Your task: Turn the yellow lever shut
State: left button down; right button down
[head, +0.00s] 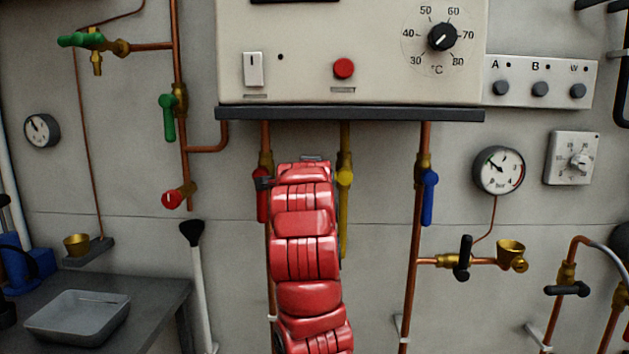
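The yellow lever (344,205) is on the valve of the middle pipe under the boiler. Its handle hangs straight down, in line with the pipe. A red arm of mine rises from the bottom centre, apparently my right one, and ends just left of the yellow lever. Its gripper is mostly hidden behind the arm; only small dark parts show at the top. I cannot tell whether it touches anything or is open. My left gripper is not in view.
A red lever (263,203) is partly hidden just left of my arm. A blue lever (429,198) hangs at the right pipe. The boiler's dark bottom ledge (400,114) lies above. A pressure gauge (498,170) is further right. The wall between the yellow and blue levers is clear.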

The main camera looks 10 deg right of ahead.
jog(key=shift+r, duration=0.15)
jog(key=c, duration=0.7)
grip_release()
jog(key=shift+o, duration=0.2)
jog(key=shift+s, duration=0.1)
jog(key=v, duration=1.7)
jog(key=shift+s, duration=0.1)
